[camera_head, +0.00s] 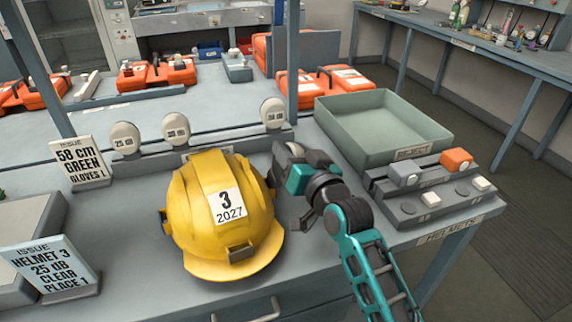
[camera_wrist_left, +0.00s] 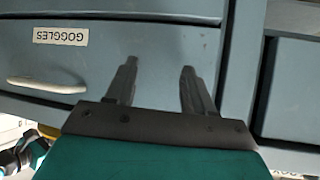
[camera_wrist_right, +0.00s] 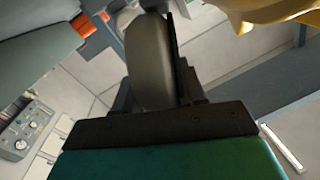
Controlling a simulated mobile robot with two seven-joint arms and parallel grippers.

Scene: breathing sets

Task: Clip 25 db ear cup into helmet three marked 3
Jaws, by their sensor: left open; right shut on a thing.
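The yellow helmet (camera_head: 200,215), labelled "3 2027", sits on the bench in the middle of the head view. Its edge (camera_wrist_right: 270,12) shows at the top right of the right wrist view. An ear cup marked 25 (camera_head: 125,136) stands behind the helmet to the left. My left gripper (camera_wrist_left: 157,88) is open and empty before a drawer labelled "GOGGLES".
Two more round ear cups (camera_head: 176,129) (camera_head: 273,112) stand along the back ledge. A grey-green tray (camera_head: 440,138) and a block with switches (camera_head: 435,190) lie to the right. Issue cards (camera_head: 50,268) (camera_head: 80,163) stand at the left. Orange cases lie behind.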

